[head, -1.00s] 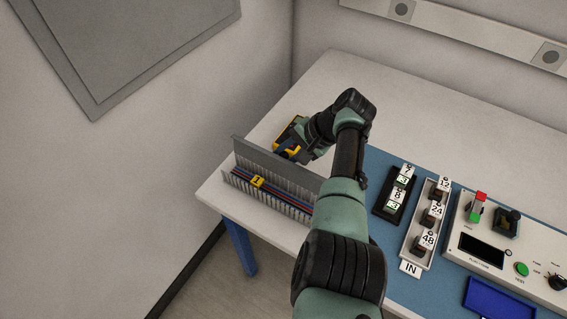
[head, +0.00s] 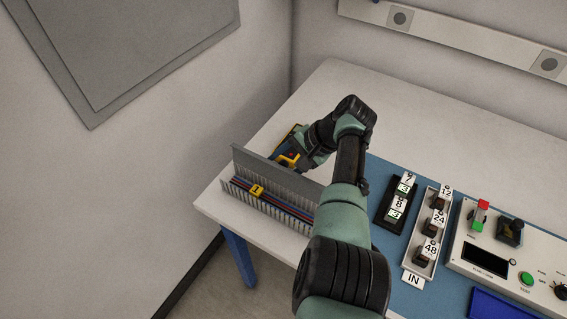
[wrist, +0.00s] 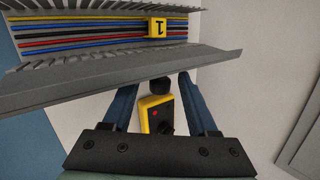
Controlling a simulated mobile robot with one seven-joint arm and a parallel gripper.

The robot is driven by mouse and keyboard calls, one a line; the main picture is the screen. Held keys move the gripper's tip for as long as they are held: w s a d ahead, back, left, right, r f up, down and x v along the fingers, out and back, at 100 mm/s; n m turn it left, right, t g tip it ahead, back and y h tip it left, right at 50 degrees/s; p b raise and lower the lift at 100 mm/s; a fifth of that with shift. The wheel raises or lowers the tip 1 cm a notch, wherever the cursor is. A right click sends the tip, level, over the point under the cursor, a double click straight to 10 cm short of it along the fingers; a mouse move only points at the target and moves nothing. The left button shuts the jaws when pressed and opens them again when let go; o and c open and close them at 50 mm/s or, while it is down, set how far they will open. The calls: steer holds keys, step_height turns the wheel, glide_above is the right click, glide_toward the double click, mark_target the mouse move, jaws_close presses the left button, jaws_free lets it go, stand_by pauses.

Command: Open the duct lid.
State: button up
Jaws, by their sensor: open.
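The grey slotted duct (head: 270,213) lies along the left part of the table, with coloured wires and a yellow tag (head: 257,190) showing inside. Its grey lid (head: 262,165) stands raised along the duct's back edge, leaving the channel uncovered. In the wrist view the lid (wrist: 110,82) crosses just ahead of my fingertips. My gripper (head: 281,163) is behind the lid, on the side away from the wires. In the wrist view my gripper (wrist: 158,88) is open, its two blue fingers apart. I cannot tell whether they touch the lid.
A yellow device with a red button and black knob (wrist: 155,112) shows between my fingers in the wrist view, beyond them. Numbered blocks in a tray (head: 431,225), a black holder (head: 396,205) and a control panel (head: 515,250) stand right. The back table (head: 440,130) is clear.

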steer(key=p+v, duration=0.1)
steer(key=v, duration=1.2)
